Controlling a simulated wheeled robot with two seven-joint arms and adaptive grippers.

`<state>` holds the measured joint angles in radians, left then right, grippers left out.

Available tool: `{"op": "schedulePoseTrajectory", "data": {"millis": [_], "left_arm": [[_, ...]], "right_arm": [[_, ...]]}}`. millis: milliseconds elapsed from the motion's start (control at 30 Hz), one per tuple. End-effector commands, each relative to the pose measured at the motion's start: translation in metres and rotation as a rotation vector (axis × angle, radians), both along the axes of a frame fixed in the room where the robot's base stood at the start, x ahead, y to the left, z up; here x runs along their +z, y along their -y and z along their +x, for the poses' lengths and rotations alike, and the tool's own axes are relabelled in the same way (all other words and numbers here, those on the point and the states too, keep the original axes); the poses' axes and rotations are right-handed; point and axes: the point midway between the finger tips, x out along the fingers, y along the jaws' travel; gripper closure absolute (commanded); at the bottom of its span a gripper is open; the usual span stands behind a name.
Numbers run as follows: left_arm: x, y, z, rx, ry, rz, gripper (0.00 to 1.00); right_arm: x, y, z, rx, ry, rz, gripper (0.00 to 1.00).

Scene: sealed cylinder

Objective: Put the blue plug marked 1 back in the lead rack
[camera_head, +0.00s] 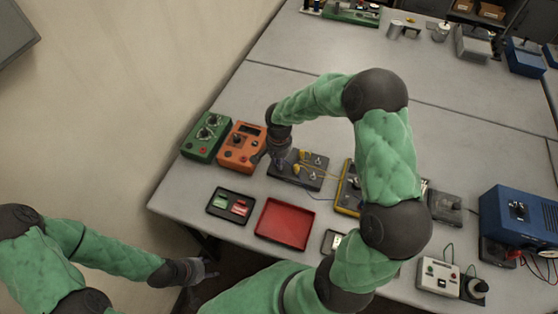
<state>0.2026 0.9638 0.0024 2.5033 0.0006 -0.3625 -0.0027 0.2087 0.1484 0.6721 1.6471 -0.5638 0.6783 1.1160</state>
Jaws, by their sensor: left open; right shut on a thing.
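My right gripper (276,158) reaches down over the left end of a dark board (291,180) with yellow plugs (306,155) and metal posts. It is shut on a small bluish piece that looks like the blue plug, mostly hidden by the fingers; no number can be read. A thin blue lead runs from the board's front edge toward the yellow-edged unit (346,201). I cannot tell for sure which thing is the lead rack. My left gripper (208,272) is open and empty, off the table's front left edge.
An orange meter (241,149) and a green box (205,137) stand left of the board. A black tray (217,206) and a red tray (284,224) lie in front. A blue unit (510,212) stands right.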

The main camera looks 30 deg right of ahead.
Motion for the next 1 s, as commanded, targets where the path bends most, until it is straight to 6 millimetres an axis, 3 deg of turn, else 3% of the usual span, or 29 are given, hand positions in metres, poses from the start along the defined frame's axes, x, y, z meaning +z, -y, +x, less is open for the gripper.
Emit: {"op": "schedulePoseTrajectory", "data": {"millis": [333,367,433,467,800,1000], "left_arm": [[-0.006,0.000,0.000,0.000,0.000,0.000,0.52],[-0.006,0.000,0.000,0.000,0.000,0.000,0.52],[-0.006,0.000,0.000,0.000,0.000,0.000,0.52],[-0.006,0.000,0.000,0.000,0.000,0.000,0.52],[-0.006,0.000,0.000,0.000,0.000,0.000,0.52],[-0.006,0.000,0.000,0.000,0.000,0.000,0.52]], "right_arm": [[-0.007,0.000,0.000,0.000,0.000,0.000,1.00],[-0.006,0.000,0.000,0.000,0.000,0.000,0.74],[-0.006,0.000,0.000,0.000,0.000,0.000,0.54],[-0.006,0.000,0.000,0.000,0.000,0.000,0.52],[-0.004,0.000,0.000,0.000,0.001,0.000,0.52],[0.017,0.000,0.001,-0.001,0.003,-0.001,0.52]]}}
